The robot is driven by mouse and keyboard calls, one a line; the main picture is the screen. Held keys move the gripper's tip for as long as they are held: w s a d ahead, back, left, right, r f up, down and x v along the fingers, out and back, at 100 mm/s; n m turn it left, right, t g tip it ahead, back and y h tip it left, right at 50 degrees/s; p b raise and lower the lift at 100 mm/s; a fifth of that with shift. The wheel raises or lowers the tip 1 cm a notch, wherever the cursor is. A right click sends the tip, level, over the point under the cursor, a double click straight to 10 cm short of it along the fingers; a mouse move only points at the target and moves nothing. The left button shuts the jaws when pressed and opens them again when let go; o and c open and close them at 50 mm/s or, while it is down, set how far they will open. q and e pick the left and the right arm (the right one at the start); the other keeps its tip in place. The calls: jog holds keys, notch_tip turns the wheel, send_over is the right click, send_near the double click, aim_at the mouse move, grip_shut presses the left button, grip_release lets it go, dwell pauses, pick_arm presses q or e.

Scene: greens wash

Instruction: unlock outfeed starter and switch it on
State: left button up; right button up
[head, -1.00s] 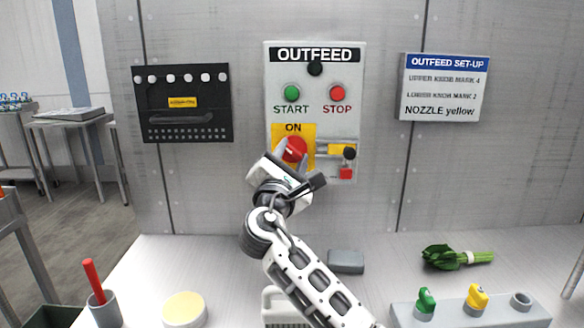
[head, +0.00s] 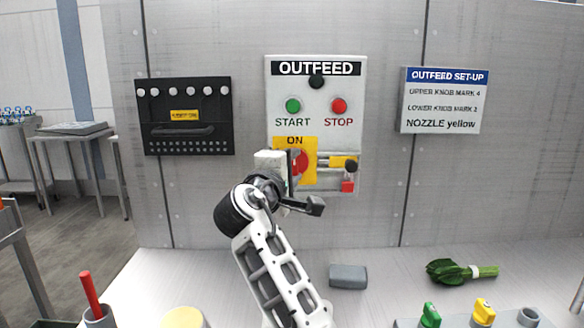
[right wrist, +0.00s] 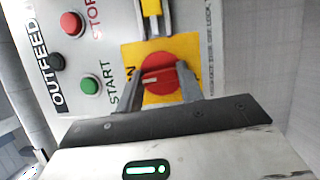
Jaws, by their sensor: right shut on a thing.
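The outfeed starter panel (head: 315,75) is on the back wall, with a green START button (head: 293,105) and a red STOP button (head: 339,105). Below is a red rotary switch (right wrist: 158,76) on a yellow plate (right wrist: 130,55) marked ON. My right gripper (right wrist: 158,90) is shut on the red switch, a finger on either side. The arm partly hides the switch (head: 303,162) in the head view. To its right are a yellow slide with a black knob (head: 351,166) and a red padlock (head: 348,186). My left gripper is not in view.
A black rack panel (head: 186,117) hangs left of the starter, and a set-up sign (head: 444,100) hangs right. On the bench are a grey block (head: 348,276), leafy greens (head: 455,271) and a cup with a red stick (head: 98,315).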

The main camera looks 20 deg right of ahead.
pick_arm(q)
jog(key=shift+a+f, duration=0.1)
pick_arm(e)
jog(key=shift+m, duration=0.5)
jog(key=o, duration=1)
pick_arm(q)
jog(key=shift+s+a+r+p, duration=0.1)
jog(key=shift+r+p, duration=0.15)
jog(key=shift+p, duration=0.45)
pick_arm(e)
jog(key=v, duration=1.6)
jog(key=shift+r, duration=0.2)
